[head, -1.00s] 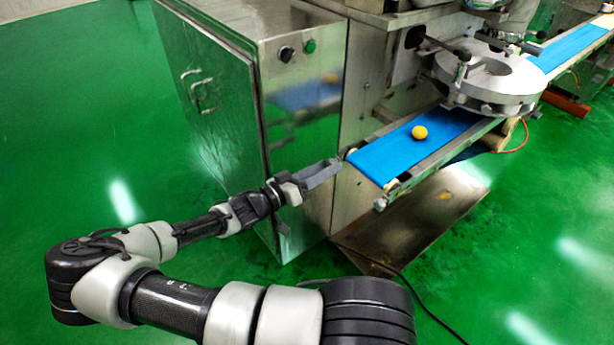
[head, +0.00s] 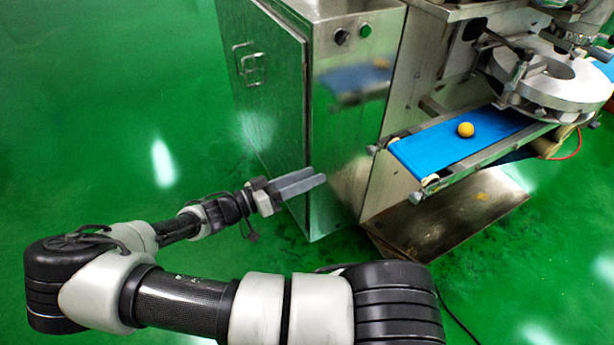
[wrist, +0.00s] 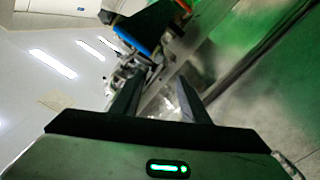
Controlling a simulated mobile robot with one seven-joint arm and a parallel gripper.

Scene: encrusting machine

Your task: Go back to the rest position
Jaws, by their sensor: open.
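My gripper (head: 304,184) is open and empty in the head view, in front of the lower part of the steel cabinet. It sits to the left of and below the near end of the blue conveyor belt (head: 440,152), apart from it. In the wrist view my two gripper fingers (wrist: 157,98) stand apart with nothing between them. A yellow-orange ball (head: 466,130) rests on the belt in the head view.
The steel cabinet (head: 270,90) with a black knob and a green button (head: 365,30) stands behind my gripper. A metal tray (head: 450,215) sits low under the belt. A round metal unit (head: 550,80) stands over the belt. Green floor is clear at left.

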